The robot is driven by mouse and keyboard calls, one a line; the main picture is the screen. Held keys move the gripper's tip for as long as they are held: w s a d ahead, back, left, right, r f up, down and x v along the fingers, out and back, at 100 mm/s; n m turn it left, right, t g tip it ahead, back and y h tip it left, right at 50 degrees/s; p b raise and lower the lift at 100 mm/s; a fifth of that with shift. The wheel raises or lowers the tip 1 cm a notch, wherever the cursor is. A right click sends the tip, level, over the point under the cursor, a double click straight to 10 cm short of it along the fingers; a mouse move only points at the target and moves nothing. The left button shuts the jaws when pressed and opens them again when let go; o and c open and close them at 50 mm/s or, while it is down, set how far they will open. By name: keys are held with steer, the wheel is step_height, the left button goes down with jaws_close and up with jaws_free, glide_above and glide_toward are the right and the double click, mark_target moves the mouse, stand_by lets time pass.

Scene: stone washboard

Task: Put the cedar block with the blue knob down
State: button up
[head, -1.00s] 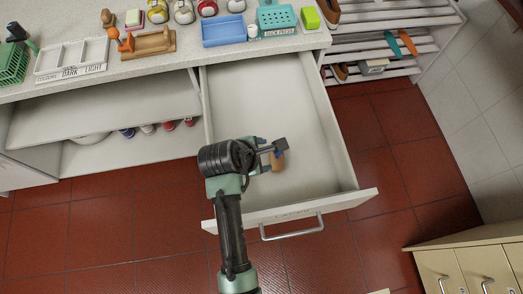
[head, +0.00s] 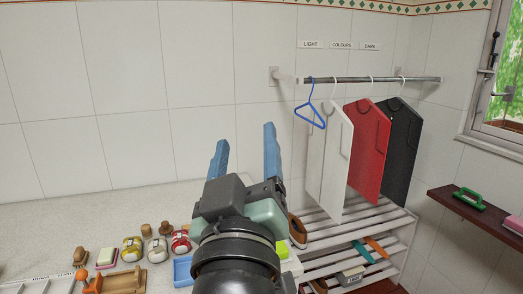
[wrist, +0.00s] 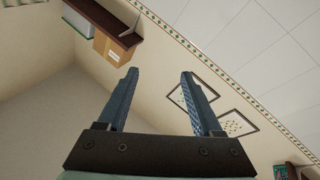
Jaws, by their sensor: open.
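My gripper (head: 246,140) is raised in front of the tiled wall in the head view, its two blue fingers wide apart with nothing between them. The wrist view also shows the open, empty fingers (wrist: 159,78), pointing up toward the wall and ceiling. The cedar block with the blue knob is not seen in either current view. The open drawer is also out of view.
The stone counter (head: 60,225) at left holds brushes, a pink sponge (head: 107,257), several round jars and a blue tray (head: 182,270). White, red and black boards hang from a rail (head: 370,79) with a blue hanger (head: 311,110). A slatted shoe rack (head: 340,235) stands below.

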steer(key=s+d+r+m+t, duration=0.2)
steer(key=s+r+m+t, duration=0.2)
steer(key=s+r, duration=0.7)
step_height(320, 180, up, 3)
steer(key=shift+r+m+t, duration=0.15)
steer(key=shift+m+t, duration=0.25)
steer(key=shift+t, duration=0.5)
steer(key=shift+s, duration=0.1)
